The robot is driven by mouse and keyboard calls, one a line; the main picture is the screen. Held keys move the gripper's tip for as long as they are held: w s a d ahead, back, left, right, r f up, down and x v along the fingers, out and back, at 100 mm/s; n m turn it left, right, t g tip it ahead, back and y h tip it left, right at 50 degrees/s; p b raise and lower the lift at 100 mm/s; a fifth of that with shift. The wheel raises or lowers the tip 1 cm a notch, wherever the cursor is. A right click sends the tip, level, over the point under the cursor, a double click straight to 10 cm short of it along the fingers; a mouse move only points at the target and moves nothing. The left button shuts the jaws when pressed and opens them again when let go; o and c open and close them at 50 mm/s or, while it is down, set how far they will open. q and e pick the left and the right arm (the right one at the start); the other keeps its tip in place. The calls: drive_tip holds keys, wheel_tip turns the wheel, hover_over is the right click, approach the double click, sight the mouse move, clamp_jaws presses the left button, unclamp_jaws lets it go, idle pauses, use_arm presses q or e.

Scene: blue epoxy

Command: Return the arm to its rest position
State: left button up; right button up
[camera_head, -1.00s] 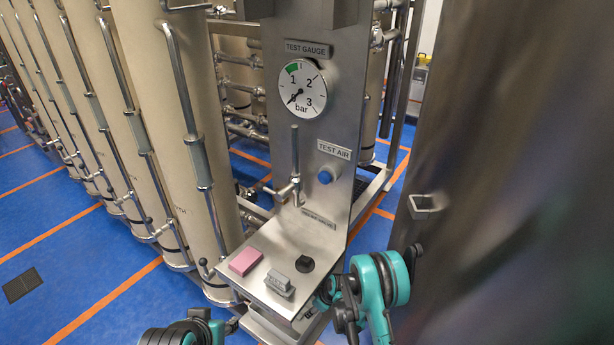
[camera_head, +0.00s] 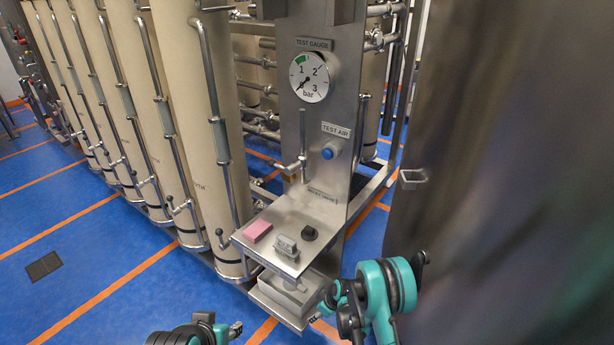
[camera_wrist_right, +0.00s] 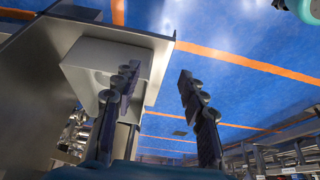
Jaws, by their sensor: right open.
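My right arm comes in at the lower right of the head view, teal and black. Its gripper (camera_head: 324,309) is low, beside the grey box under the steel shelf. In the right wrist view the two dark fingers of this gripper (camera_wrist_right: 157,85) stand apart with nothing between them. The left finger overlaps the pale box (camera_wrist_right: 95,60) in the picture; I cannot tell whether they touch. My left arm shows only partly at the bottom edge of the head view. Its gripper (camera_head: 228,331) is small there and its fingers are unclear.
The steel shelf (camera_head: 270,225) carries a pink block (camera_head: 258,231), a grey block (camera_head: 286,246) and a black knob (camera_head: 309,233). Behind it stands a panel with a gauge (camera_head: 309,77) and blue button (camera_head: 327,153). Tall beige cylinders (camera_head: 175,100) line the left.

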drive_tip(key=s+d+r+m+t, duration=0.1)
drive_tip(key=d+r+m, duration=0.1)
drive_tip(key=r, duration=0.7)
drive_tip(key=s+d+r+m+h, duration=0.1)
drive_tip(key=d+r, duration=0.1)
drive_tip(key=r, duration=0.8)
drive_tip(key=s+d+r+m+t, duration=0.1)
drive_tip(key=s+d+r+m, duration=0.15)
drive_tip(key=r, duration=0.65)
use_arm(q)
drive_tip(key=shift+w, duration=0.4)
use_arm(e)
drive_tip(key=s+d+r+m+t+h, duration=0.1)
drive_tip(key=s+r, duration=0.4)
drive_tip(key=s, duration=0.5)
drive_tip(key=s+d+r+m+t+h, duration=0.1)
drive_tip(key=s+d+r+m, duration=0.3)
drive_tip(key=s, duration=0.6)
wheel_tip(320, 180, up, 2)
drive_tip(key=shift+s+d+h, duration=0.3)
drive_tip(key=shift+s+d, duration=0.05)
drive_tip(key=shift+d, duration=0.9)
